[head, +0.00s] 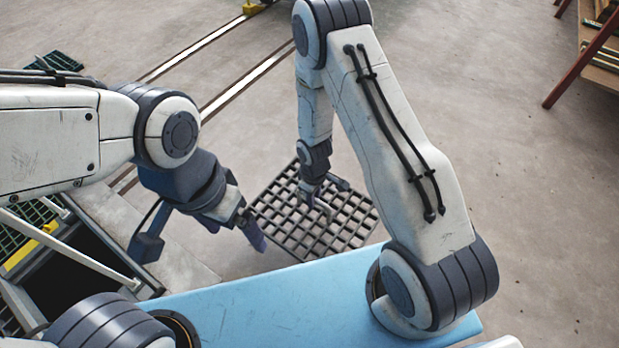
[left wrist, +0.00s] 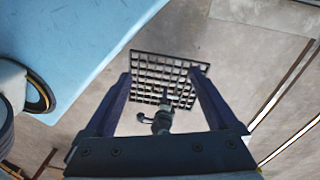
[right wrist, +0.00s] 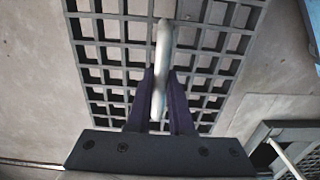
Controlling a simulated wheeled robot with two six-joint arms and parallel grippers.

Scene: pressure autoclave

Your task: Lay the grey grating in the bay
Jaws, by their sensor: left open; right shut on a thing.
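The grey grating (head: 285,232) is a square dark lattice in front of the blue surface. It also shows in the left wrist view (left wrist: 182,72) and fills much of the right wrist view (right wrist: 103,52). My right gripper (head: 322,205) is over it, shut on a pale metal bar or handle (right wrist: 162,65) at the grating. I cannot tell whether the grating is clear of the floor. My left gripper (head: 252,230) is open and empty near the grating's left side; the grating shows between its fingers (left wrist: 160,85). A dark opening, apparently the bay (head: 75,268), lies at lower left, partly hidden by my arm.
A light blue surface (head: 260,305) is close in front. A yellow strip (head: 30,247) and a green grating (head: 12,238) are beside the opening, with pale bars across it. Floor rails (head: 245,85) run behind. A red-legged bench (head: 580,62) stands far right. Floor at right is clear.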

